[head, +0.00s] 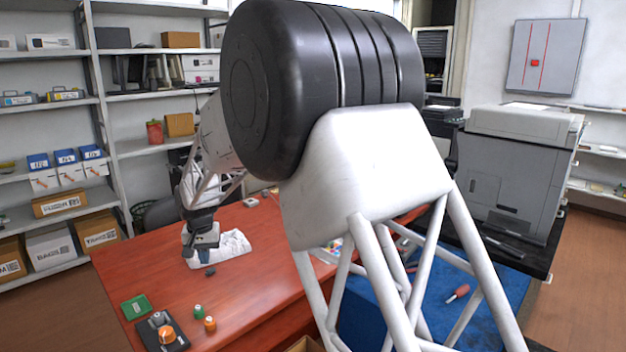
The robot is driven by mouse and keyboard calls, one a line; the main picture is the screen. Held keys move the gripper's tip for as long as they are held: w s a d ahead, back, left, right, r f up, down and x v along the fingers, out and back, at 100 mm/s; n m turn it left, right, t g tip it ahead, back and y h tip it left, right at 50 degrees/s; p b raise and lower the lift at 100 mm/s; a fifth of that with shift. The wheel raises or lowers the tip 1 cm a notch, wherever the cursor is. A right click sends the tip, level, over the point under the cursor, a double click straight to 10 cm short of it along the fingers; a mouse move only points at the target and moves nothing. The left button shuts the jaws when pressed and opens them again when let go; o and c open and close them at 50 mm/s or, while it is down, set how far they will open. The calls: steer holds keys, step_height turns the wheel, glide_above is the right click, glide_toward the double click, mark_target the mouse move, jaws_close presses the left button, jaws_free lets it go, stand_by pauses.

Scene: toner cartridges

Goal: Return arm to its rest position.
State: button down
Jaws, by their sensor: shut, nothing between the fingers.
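My arm fills the middle of the head view, with a large black joint close to the camera and white lattice links. My gripper (200,238) is at the far end of the arm, small in the picture, pointing down over the left back part of the red table (255,285). It looks shut and empty. A crumpled white cloth or paper (233,246) lies beside and behind it. I cannot tell whether the fingertips touch anything. A small dark object (210,272) lies on the table just in front of the gripper.
A green item (135,307), a dark tray (163,333) with an orange-topped thing, and small green (197,312) and orange (210,325) bottles stand front left. A grey printer (515,170) stands right, near a blue mat (440,300). Shelves with boxes line the left. The table's centre left is clear.

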steer(key=s+d+r, duration=0.5)
steer(key=d, duration=0.5)
steer(key=s+d+r+m+t, duration=0.1)
steer(key=s+d+r, duration=0.4)
steer(key=d, duration=0.6)
steer(key=s+d+r, duration=0.4)
steer(key=s+d, duration=0.2)
steer(key=d, duration=0.4)
steer(key=s+d+f, duration=0.1)
steer(key=s+d, duration=0.5)
steer(key=s, duration=0.3)
steer(key=s+d+f+m, duration=0.1)
steer(key=s+d, duration=0.5)
steer(key=s, duration=0.3)
steer(key=s+d+f+t, duration=0.1)
steer(key=s+d, duration=0.5)
steer(key=s, duration=0.3)
steer(key=shift+s+m+h, duration=0.3)
steer(key=shift+s, duration=0.1)
